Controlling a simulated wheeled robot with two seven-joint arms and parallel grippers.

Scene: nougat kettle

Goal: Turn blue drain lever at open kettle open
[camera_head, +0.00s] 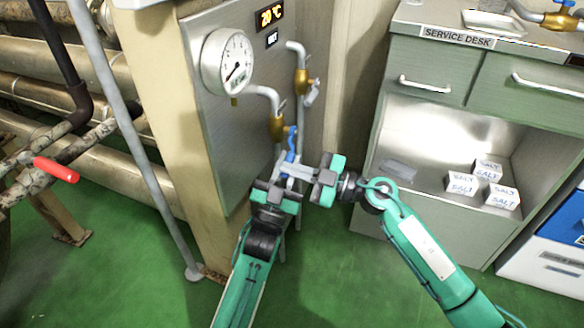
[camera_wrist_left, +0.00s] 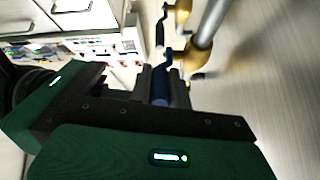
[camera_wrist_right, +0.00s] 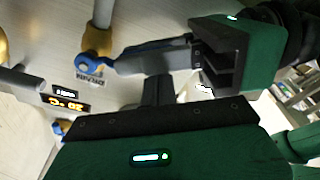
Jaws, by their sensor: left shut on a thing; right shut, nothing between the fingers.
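The blue drain lever (camera_head: 291,145) sits on a pipe at the side of the panel in the head view. Its round blue hub (camera_wrist_right: 93,66) and a tag below it show in the right wrist view. My left gripper (camera_head: 281,181) is shut on the lever's handle, which shows dark blue between the fingers in the left wrist view (camera_wrist_left: 160,84). My right gripper (camera_head: 309,176) is shut and empty, close beside the left gripper and the lever. Its fingers (camera_wrist_right: 158,90) are just below the handle in the right wrist view. The grippers partly hide the lever in the head view.
A panel holds a round gauge (camera_head: 228,62) and a temperature display (camera_head: 270,15). Pipes with brass valves (camera_head: 277,126) run close above the grippers. A service desk (camera_head: 457,36) with salt boxes (camera_head: 463,184) stands at the right. The green floor in front is clear.

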